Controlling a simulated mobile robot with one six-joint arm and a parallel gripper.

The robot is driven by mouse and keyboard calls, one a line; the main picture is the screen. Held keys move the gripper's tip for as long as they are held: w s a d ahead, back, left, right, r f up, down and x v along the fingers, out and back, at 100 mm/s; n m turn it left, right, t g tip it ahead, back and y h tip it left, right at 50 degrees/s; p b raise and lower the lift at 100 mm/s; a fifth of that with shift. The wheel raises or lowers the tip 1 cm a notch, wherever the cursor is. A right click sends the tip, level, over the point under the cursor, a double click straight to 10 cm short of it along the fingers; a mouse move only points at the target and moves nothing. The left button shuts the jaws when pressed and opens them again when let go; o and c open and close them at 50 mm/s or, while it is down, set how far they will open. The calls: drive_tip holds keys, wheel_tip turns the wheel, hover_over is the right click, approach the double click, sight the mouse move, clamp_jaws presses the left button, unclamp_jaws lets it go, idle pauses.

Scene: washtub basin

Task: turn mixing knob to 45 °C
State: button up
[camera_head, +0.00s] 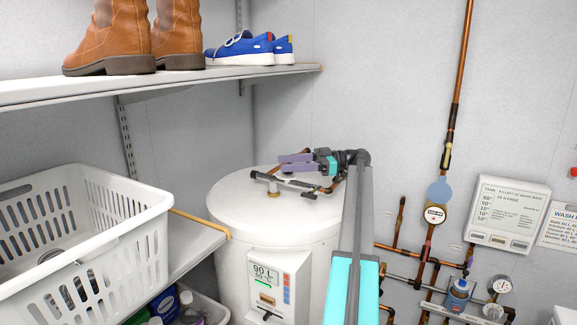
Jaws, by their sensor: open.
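My gripper (283,164), with two purple fingers, is open and empty above the white tank (228,215). It points left, away from the wall pipes. A round white dial (434,214) with a dark rim sits on the vertical copper pipe, right of my arm; it may be the mixing knob, but its marking is too small to read. A flat blue-grey disc (439,191) sits just above it. My gripper is well left of both and touches neither. The tank's front panel (278,284) shows "90 L" and a smaller line that is hard to read.
A shelf (290,71) with brown boots (120,35) and blue shoes (245,50) is at upper left. A white basket (150,235) stands below it. My arm covers part of the tank.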

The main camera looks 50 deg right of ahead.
drive_tip(key=s+a+r+b, duration=0.1)
drive_tip(key=s+a+b, duration=0.3)
drive_tip(key=s+a, duration=0.3)
drive_tip(key=shift+s+a, duration=0.2)
drive_tip(key=shift+s, duration=0.45)
drive_tip(key=shift+r, duration=0.1)
drive_tip(key=shift+c, duration=0.2)
